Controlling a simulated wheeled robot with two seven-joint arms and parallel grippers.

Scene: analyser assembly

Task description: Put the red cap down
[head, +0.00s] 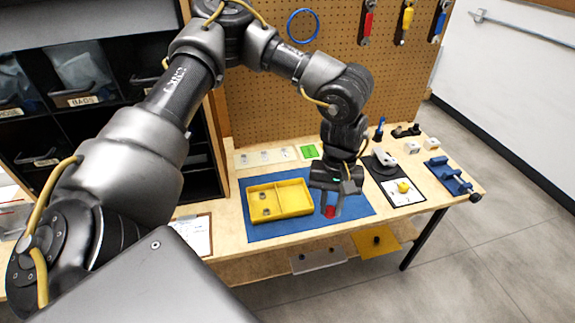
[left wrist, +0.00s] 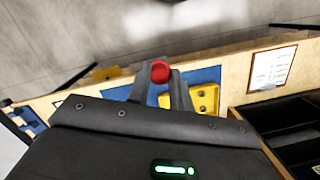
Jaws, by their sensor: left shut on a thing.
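The red cap (head: 331,211) is small and shows at the tips of my left gripper (head: 334,200) in the head view, over the right part of the blue mat (head: 262,231). In the left wrist view the red cap (left wrist: 160,72) sits between the two fingers of my left gripper (left wrist: 157,80), which is shut on it. I cannot tell whether the cap touches the mat. My right gripper is not in view.
A yellow two-part tray (head: 280,199) with small parts in its left compartment lies on the mat, left of the gripper. A black-and-white board with a yellow knob (head: 403,187) and a blue holder (head: 449,176) stand to the right. The front right of the mat is clear.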

